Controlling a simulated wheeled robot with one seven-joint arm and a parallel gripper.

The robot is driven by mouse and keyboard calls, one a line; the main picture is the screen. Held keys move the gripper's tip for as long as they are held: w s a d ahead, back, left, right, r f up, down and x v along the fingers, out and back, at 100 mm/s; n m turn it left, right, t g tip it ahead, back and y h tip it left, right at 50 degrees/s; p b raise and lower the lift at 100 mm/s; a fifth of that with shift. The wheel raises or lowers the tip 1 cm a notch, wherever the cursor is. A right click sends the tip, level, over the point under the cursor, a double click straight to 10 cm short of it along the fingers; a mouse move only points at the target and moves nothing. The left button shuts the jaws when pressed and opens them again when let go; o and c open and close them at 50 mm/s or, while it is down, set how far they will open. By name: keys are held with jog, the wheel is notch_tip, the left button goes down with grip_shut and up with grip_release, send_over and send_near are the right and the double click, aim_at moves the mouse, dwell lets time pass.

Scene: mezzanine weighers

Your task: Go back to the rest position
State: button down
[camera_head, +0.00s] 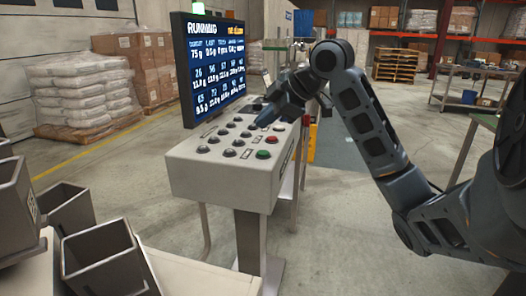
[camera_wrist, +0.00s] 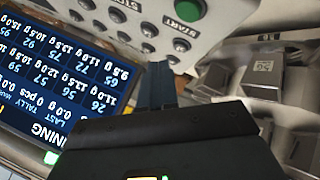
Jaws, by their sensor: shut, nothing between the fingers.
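My arm reaches in from the right in the head view and bends down at the elbow. My gripper (camera_head: 264,121) is over the grey control panel (camera_head: 215,178), near its far right part. Whether it touches the panel I cannot tell. In the wrist view my gripper's dark fingers (camera_wrist: 158,72) are together with nothing between them, pointing towards the button panel (camera_wrist: 110,35). A green button (camera_head: 263,154) and a red button (camera_head: 271,140) show at the panel's right side, clear of the fingers.
A screen (camera_head: 215,62) reading RUNNING stands behind the panel. Grey metal buckets (camera_head: 101,258) are at lower left. Wrapped sacks (camera_head: 83,88) and boxes stand at the back left. A metal table (camera_head: 478,97) is at back right. Open floor lies right of the panel.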

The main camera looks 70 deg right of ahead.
dwell(0.6)
